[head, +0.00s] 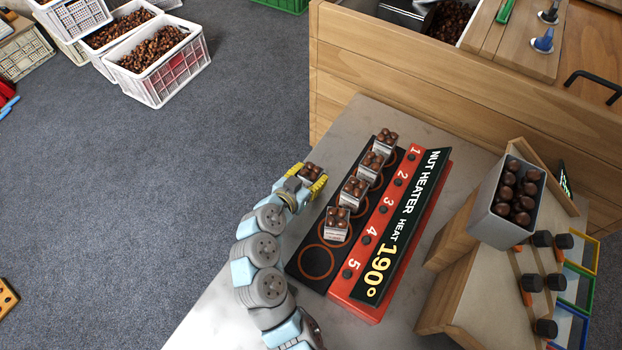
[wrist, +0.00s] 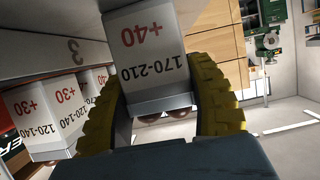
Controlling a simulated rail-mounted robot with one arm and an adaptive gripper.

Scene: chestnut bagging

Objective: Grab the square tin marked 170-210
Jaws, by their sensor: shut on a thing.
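The square tin marked 170-210 and +40 (wrist: 155,55) is between the two yellow fingers of my gripper (wrist: 158,92) in the wrist view. My gripper is shut on it. The wrist picture is upside down, with chestnuts showing at the tin's lower edge. In the head view my gripper (head: 312,181) is at the left side of the nut heater, and the held tin (head: 311,171) shows dark chestnuts on top. Its label is hidden there. Whether the tin touches any surface is not clear.
The nut heater (head: 400,235), reading 190°, carries several other chestnut tins (head: 337,224). Tins marked 120-140 and +30 (wrist: 38,118) show in the wrist view. A grey container of chestnuts (head: 488,222) stands at right. The ring by number 5 (head: 316,263) is empty.

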